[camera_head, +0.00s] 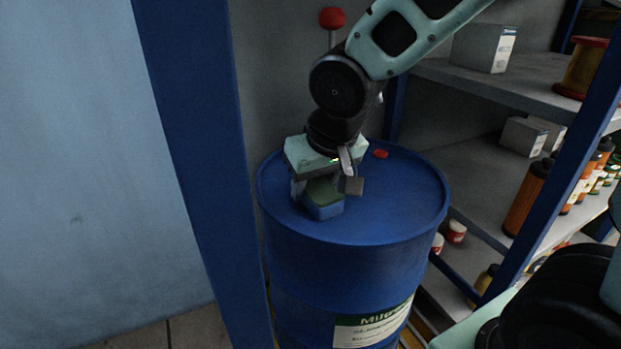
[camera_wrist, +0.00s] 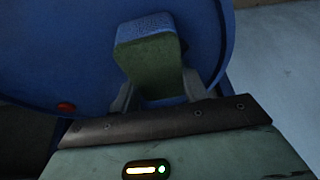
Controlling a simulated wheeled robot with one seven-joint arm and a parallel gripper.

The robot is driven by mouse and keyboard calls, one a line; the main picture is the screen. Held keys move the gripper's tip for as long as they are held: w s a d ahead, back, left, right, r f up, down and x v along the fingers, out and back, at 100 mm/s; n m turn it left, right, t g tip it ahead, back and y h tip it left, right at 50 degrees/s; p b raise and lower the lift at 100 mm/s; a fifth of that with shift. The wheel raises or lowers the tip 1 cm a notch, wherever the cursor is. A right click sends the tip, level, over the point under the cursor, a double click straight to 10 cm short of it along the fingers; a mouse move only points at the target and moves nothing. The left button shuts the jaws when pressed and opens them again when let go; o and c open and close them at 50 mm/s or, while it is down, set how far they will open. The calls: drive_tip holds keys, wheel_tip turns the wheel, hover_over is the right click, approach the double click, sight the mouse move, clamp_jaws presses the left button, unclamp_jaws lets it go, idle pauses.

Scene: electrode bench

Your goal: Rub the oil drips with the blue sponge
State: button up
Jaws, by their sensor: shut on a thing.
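The blue sponge (camera_head: 325,206) has a green layer on top and sits at the barrel's lid, toward its front left. It also shows in the wrist view (camera_wrist: 147,27), with the green side facing the camera. My gripper (camera_head: 320,191) is shut on the sponge, one finger on each side of it. The sponge is at or just above the lid; I cannot tell whether it touches. The blue barrel (camera_head: 405,213) stands upright with a label on its front. No oil drips can be made out on the lid in either view; the gripper and sponge hide part of it.
A red cap (camera_head: 380,154) is on the lid behind my gripper. A blue post (camera_head: 190,150) stands close at the barrel's left. Shelves (camera_head: 470,175) at the right hold boxes, orange cylinders and a spool. A red knob (camera_head: 332,18) rises behind the arm. The lid's right side is clear.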

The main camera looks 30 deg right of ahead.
sight(327, 196)
drive_tip(key=shift+s+f, duration=0.1)
drive_tip(key=shift+s, duration=1.9)
drive_tip(key=shift+w, duration=3.85)
drive_tip(key=shift+r, duration=0.3)
wheel_tip(327, 196, up, 6)
drive_tip(key=p, duration=0.5)
drive_tip(key=shift+f+p, duration=0.15)
drive_tip(key=shift+p, duration=0.15)
wheel_tip(327, 196, up, 3)
drive_tip(key=p, duration=0.2)
drive_tip(key=shift+p, duration=0.35)
